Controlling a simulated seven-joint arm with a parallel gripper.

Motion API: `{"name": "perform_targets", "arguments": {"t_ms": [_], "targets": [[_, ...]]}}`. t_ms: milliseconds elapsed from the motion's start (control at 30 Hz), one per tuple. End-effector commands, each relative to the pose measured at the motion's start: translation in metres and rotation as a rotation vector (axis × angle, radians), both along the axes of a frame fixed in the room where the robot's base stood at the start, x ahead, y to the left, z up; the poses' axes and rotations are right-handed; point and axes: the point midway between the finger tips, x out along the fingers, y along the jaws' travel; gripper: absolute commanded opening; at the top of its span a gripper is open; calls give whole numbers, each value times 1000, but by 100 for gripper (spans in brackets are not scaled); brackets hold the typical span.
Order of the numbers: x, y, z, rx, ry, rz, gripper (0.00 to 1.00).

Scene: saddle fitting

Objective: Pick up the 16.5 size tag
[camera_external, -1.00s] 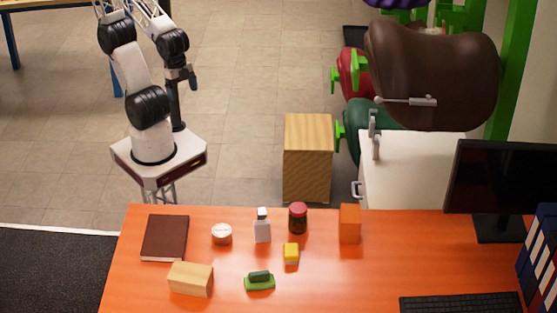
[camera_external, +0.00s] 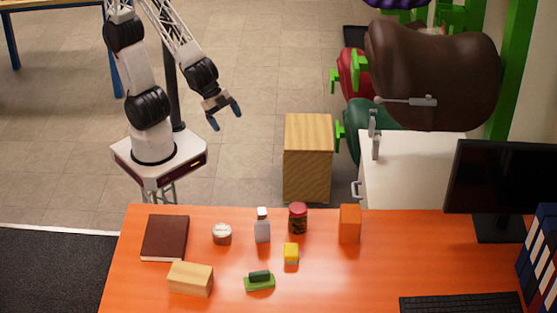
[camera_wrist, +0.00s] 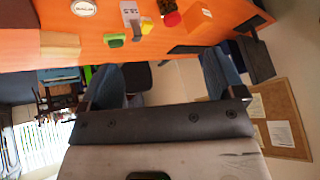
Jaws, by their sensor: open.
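My gripper (camera_external: 225,115) is open and empty, in the air above the floor behind the orange table (camera_external: 225,290). Its two blue fingers are spread apart, and they also show in the wrist view, where my gripper (camera_wrist: 162,62) has nothing between the tips. I cannot pick out a tag reading 16.5. A pale grey item with a white top (camera_external: 262,228) stands on the table; in the wrist view its face (camera_wrist: 130,13) bears dark marks too small to read. A small round tub (camera_external: 222,234) has a white lid with unreadable lettering.
On the table are a red-lidded jar (camera_external: 298,219), an orange box (camera_external: 350,223), a yellow block (camera_external: 291,254), a green item (camera_external: 259,282), a wooden block (camera_external: 190,279) and a brown book (camera_external: 165,237). A monitor (camera_external: 505,180) and keyboard (camera_external: 460,303) are at right.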

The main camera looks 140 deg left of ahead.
Motion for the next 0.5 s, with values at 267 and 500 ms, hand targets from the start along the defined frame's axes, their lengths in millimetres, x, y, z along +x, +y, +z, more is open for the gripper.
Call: {"name": "perform_targets", "arguments": {"t_ms": [267,500], "targets": [[71,5,-36,16,-126,-89,88],[122,3,-71,-5,-232,-187,88]]}}
